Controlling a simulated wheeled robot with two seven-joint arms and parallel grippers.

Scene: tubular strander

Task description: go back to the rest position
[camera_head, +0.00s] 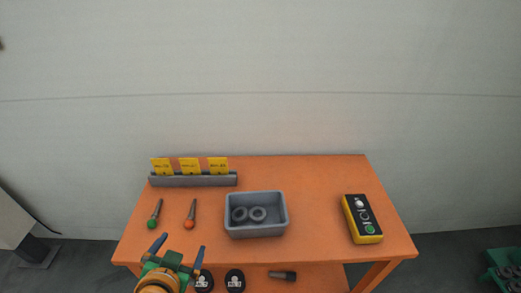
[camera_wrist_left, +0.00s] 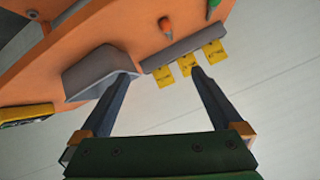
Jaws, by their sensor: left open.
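My left gripper (camera_head: 178,250) is at the front left of the orange table (camera_head: 320,180), in the lower left of the head view. Its two dark blue fingers are apart with nothing between them. In the left wrist view the open gripper (camera_wrist_left: 166,74) shows the table upside down, with the wall behind it. My right gripper is in neither view.
A grey bin (camera_head: 256,230) holds two grey rings. A green-ended tool (camera_head: 154,216) and an orange-ended tool (camera_head: 190,215) lie left of it. A grey rack (camera_head: 193,181) holds yellow cards. A yellow button box (camera_head: 362,219) lies right. Black round items (camera_head: 234,280) show below.

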